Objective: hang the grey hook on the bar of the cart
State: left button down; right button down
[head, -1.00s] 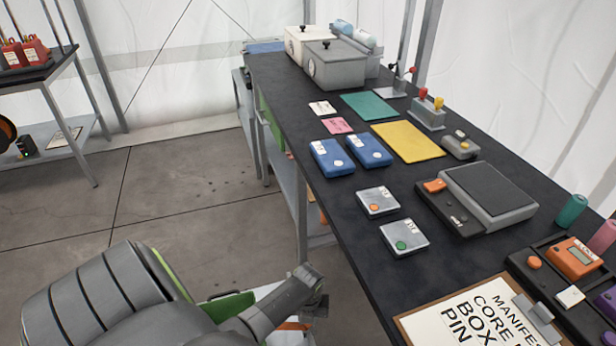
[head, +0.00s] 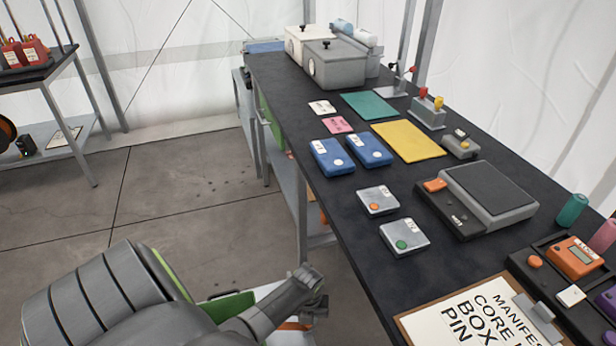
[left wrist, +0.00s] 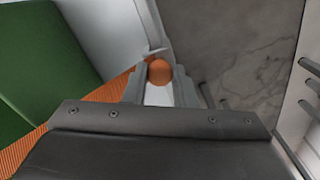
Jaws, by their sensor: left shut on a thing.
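My left gripper (left wrist: 160,88) points away from the camera in the left wrist view, its fingers close together. A round orange knob (left wrist: 159,71) shows between the fingertips, with a thin pale grey piece just beyond it. I take these as parts of the grey hook; most of it is hidden by the fingers. In the head view my left gripper (head: 312,298) is low beside the long table's near left edge, and what it holds cannot be made out. A bar of the cart cannot be clearly picked out. My right gripper is not in view.
The long dark table (head: 345,265) holds blue boxes, a scale (head: 490,195) and a clipboard (head: 475,315). Below my left arm are a green thing (head: 230,306) and a white surface. Grey rods (left wrist: 309,67) show at the right of the wrist view. Open floor (head: 180,195) lies left.

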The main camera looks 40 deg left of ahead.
pick_arm(q)
jog(key=shift+f, duration=0.4)
jog(key=c, duration=1.1)
grip_release()
notch_tip(320, 180, up, 17)
jog(key=p, duration=0.3)
jog(key=shift+r, duration=0.2)
